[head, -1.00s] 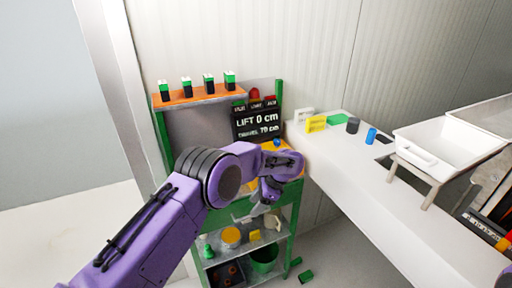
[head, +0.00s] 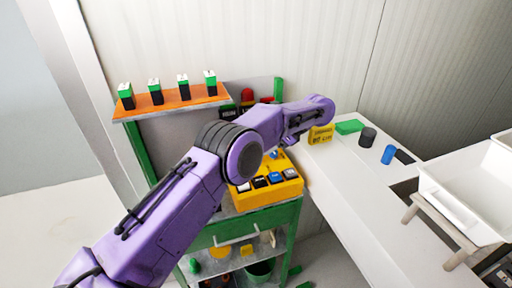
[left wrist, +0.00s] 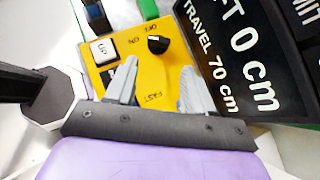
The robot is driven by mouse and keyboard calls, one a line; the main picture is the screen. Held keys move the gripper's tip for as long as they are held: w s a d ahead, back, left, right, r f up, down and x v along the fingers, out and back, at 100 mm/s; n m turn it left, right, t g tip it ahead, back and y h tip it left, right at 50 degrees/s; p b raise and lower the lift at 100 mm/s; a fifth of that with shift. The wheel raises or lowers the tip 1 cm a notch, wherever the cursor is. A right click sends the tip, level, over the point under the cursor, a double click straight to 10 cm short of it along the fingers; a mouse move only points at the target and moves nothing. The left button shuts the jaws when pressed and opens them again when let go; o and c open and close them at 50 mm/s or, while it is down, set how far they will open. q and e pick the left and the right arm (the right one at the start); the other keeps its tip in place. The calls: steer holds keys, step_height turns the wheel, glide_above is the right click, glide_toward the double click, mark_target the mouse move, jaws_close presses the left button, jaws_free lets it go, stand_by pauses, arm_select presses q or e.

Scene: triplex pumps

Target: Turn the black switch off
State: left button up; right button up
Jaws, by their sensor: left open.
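The black switch (left wrist: 158,44) is a small round knob on a yellow control panel (left wrist: 120,65), seen in the left wrist view. OFF, ON and FAST are printed around it, and a white UP button (left wrist: 103,49) is beside it. My left gripper (left wrist: 158,88) is open and empty, with one finger on each side of the area just below the knob in the picture. No contact shows. In the head view the yellow panel (head: 240,201) stands on the green cart, and my left arm hides the switch; the fingertips are unclear there. My right gripper is out of view.
A black display reading LIFT 0 cm (left wrist: 247,75) stands close to the right finger. An orange shelf (head: 170,105) with several green-topped switches is behind my arm. A white bench (head: 345,180) to the right carries a yellow block (head: 320,135), a dark cylinder (head: 367,137) and a blue cylinder (head: 388,154).

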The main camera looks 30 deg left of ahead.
arm_select(q)
steer(key=shift+w+a+f, duration=0.4)
steer(key=shift+w+a, duration=0.05)
steer(key=s+a+f, duration=0.1)
steer(key=s+a+p, duration=0.1)
steer(key=s+a+f+p, duration=0.1)
steer(key=shift+s+a+f, duration=0.3)
steer(key=shift+a, duration=0.1)
steer(key=p+x, duration=0.1)
steer(key=x, duration=0.2)
steer(key=shift+w+d+f, duration=0.1)
steer(key=shift+d+f, duration=0.1)
steer(key=shift+f, duration=0.2)
steer(key=shift+w+f, duration=0.15)
steer(key=shift+f, duration=0.1)
steer(key=shift+w+a+f, duration=0.2)
steer(key=shift+a+f, duration=0.1)
steer(key=shift+a, duration=0.25)
steer(key=shift+s+a, duration=0.1)
steer(key=c, duration=0.4)
steer(key=shift+r, duration=0.15)
steer(key=c, duration=0.4)
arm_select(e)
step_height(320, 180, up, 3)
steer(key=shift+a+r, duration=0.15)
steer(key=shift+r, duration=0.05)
